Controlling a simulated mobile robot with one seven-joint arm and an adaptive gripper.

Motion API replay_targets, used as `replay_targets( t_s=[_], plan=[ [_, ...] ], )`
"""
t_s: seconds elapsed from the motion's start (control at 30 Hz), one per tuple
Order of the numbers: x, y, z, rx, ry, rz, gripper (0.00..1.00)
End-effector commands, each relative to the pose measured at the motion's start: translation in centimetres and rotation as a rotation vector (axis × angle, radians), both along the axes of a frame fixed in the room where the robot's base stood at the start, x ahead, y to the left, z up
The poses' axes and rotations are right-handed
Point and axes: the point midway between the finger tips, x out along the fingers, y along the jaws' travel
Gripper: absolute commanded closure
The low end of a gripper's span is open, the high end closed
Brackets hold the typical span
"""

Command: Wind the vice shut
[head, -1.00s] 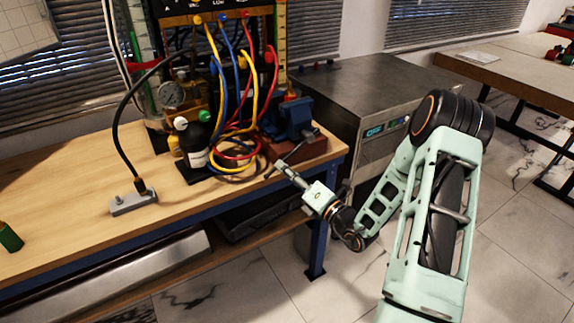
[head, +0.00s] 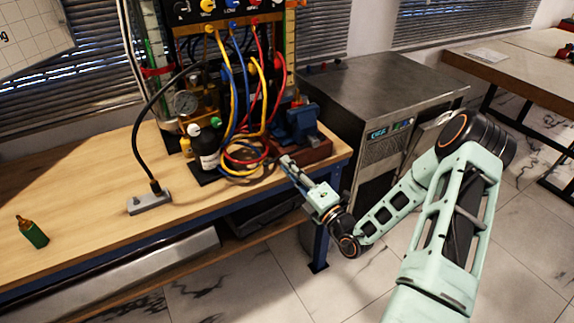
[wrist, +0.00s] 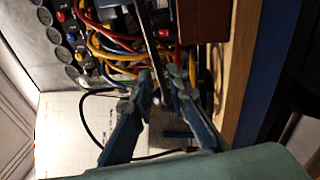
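The blue vice (head: 302,122) stands on a reddish-brown block at the bench's right front corner. In the wrist view the block (wrist: 203,20) shows at the top. A thin grey metal bar, the vice handle (wrist: 152,45), runs down from the top of the wrist view to between my fingertips. My gripper (head: 286,161) is at the bench's front edge, just in front of the vice. In the wrist view my gripper (wrist: 160,82) has its fingers drawn in on both sides of the bar near its lower end. The exact contact is dark and small.
Looped coloured hoses (head: 245,155) and a black bottle (head: 206,148) are close left of the vice. A grey metal cabinet (head: 365,90) is to the right.

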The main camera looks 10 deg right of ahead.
Motion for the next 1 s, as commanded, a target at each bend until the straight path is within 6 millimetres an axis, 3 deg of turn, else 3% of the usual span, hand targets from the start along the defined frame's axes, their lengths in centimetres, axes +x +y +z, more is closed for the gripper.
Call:
replay_targets(
  t_s=[0.3,0.5,0.93,1.0],
  plan=[
    [-5.9,-2.9,-1.2,0.004,0.003,-0.004,0.85],
    [-8.7,-4.2,-1.8,0.003,0.002,-0.003,0.85],
    [-9.9,-4.6,-2.0,0.003,0.001,0.000,0.85],
    [-9.8,-4.6,-2.1,0.000,-0.001,-0.002,0.93]
  ],
)
